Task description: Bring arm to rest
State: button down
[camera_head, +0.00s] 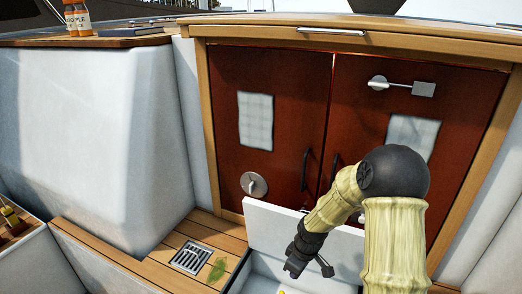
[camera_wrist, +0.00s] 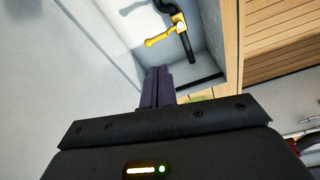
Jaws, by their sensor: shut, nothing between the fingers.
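My gripper (camera_wrist: 159,72) shows in the wrist view with its two dark fingers together and nothing between them. In the head view, my arm bends down from the right and my gripper (camera_head: 295,268) hangs low over an open white locker (camera_head: 262,270) in the cockpit floor. In the wrist view the fingers point toward the locker's inside, where a black pipe with a yellow valve handle (camera_wrist: 158,40) sits apart from the fingertips. The fingertips are too small to make out in the head view.
A raised white lid (camera_head: 270,222) stands behind my gripper. Red-brown double doors (camera_head: 290,120) are behind my arm. A metal drain grate (camera_head: 190,257) and a green leaf (camera_head: 218,268) lie left of the locker. Bottles (camera_head: 77,18) stand on the far left ledge.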

jog(key=s+d+r+m+t+h, duration=0.1)
jog(key=s+d+r+m, duration=0.2)
jog(key=s+r+m, duration=0.35)
jog(key=s+d+r+m+h, duration=0.15)
jog(key=s+r+m, duration=0.25)
jog(key=s+r, duration=0.4)
jog(key=w+p+v, duration=0.1)
jog(key=p+v, duration=0.9)
jog(key=w+d+p+v, duration=0.1)
jog(key=p+v, duration=0.8)
jog(key=p, duration=0.2)
jog(key=shift+w+d+r+y, duration=0.25)
jog(key=shift+d+r+y, duration=0.25)
jog(key=shift+r, duration=0.2)
